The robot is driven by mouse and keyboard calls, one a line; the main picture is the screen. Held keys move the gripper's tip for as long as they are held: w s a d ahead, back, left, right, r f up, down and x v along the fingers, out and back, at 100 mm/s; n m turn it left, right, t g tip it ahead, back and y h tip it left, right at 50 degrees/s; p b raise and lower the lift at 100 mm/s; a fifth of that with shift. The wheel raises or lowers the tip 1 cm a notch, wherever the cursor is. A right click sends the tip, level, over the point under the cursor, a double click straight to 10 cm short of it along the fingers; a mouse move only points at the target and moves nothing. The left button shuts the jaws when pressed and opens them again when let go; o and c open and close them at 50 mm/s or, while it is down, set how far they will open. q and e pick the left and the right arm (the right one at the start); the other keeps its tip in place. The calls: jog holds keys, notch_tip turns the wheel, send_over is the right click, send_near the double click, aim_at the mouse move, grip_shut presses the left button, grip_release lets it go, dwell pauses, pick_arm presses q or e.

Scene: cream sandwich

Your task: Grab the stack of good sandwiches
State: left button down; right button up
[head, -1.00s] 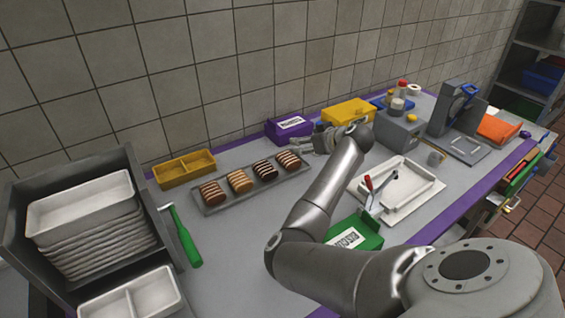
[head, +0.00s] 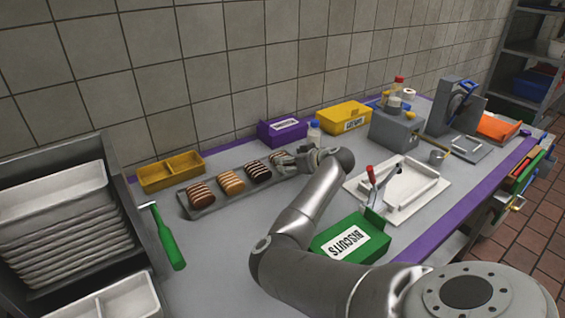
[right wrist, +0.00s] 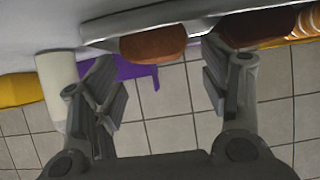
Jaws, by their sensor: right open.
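A grey tray (head: 214,206) holds a row of striped sandwiches: a brown one (head: 201,195), a tan one (head: 231,182), a dark one (head: 258,170) and one at the right end (head: 277,157) partly hidden by my gripper. My right gripper (head: 289,161) is at the tray's right end. In the right wrist view its fingers (right wrist: 160,75) are spread and empty, with a brown sandwich (right wrist: 153,44) just beyond the gap and a dark sandwich (right wrist: 250,28) past the right finger. I cannot tell whether they touch the tray. My left gripper is not in view.
A bottle (head: 314,133) and purple box (head: 283,131) stand close behind my right gripper. A yellow bin (head: 171,178) sits behind the tray. A green biscuits box (head: 338,236) and white tray (head: 360,187) lie nearer the right arm.

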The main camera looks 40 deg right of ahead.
jog(key=shift+x, duration=2.35)
jog(key=shift+d, duration=0.1)
jog(key=shift+c, duration=0.3)
jog(key=c, duration=0.7)
